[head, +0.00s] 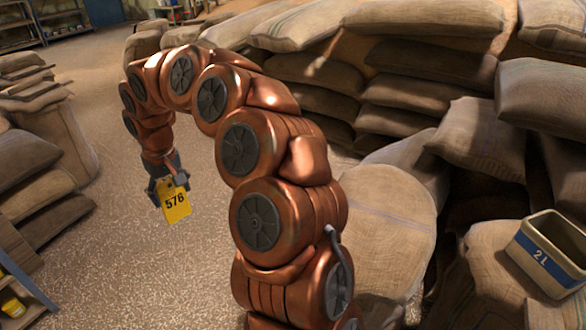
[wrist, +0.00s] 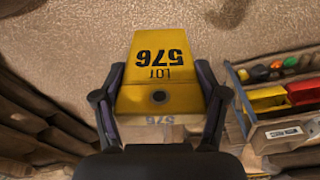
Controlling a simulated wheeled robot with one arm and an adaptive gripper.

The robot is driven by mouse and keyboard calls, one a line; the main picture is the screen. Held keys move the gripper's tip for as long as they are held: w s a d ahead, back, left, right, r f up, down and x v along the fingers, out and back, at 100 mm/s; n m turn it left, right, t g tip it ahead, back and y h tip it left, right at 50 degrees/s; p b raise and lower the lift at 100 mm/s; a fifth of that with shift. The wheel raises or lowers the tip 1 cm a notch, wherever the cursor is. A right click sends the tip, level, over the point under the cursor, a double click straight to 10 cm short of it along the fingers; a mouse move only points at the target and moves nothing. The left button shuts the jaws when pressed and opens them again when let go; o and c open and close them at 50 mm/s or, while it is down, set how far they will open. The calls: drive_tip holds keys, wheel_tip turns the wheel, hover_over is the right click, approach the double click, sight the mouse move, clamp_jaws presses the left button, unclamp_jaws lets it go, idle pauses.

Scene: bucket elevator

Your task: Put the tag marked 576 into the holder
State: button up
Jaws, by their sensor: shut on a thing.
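The yellow tag (head: 176,205) hangs from my gripper (head: 167,183) over the open floor in the head view. I cannot make out the holder in either view.
Stacked sacks (head: 420,95) fill the right, and more sacks (head: 35,175) stand left. A 2 L bucket (head: 548,252) sits on sacks at far right. A shelf with coloured bins (wrist: 280,95) is at the right in the wrist view. The floor (head: 110,255) around the tag is clear.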

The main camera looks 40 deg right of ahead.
drive_tip(key=s+d+f+n+p, duration=0.15)
drive_tip(key=s+d, duration=0.35)
drive_tip(key=d, duration=0.5)
drive_tip(key=s+d+n+p, duration=0.15)
drive_tip(key=s+d, duration=0.35)
drive_tip(key=d, duration=0.5)
drive_tip(key=s+d+f+p, duration=0.1)
drive_tip(key=s+d+p, duration=0.1)
drive_tip(key=s+d, duration=0.55)
wheel_tip(320, 180, down, 7)
drive_tip(key=w+d+b, duration=0.1)
drive_tip(key=b, duration=0.1)
drive_tip(key=shift+w+d, duration=0.4)
drive_tip(key=shift+s+f+b, duration=0.1)
drive_tip(key=shift+f+b, duration=1.2)
drive_tip(key=shift+f, duration=0.9)
drive_tip(key=o, duration=1.2)
drive_tip(key=shift+c, duration=0.2)
drive_tip(key=shift+r, duration=0.1)
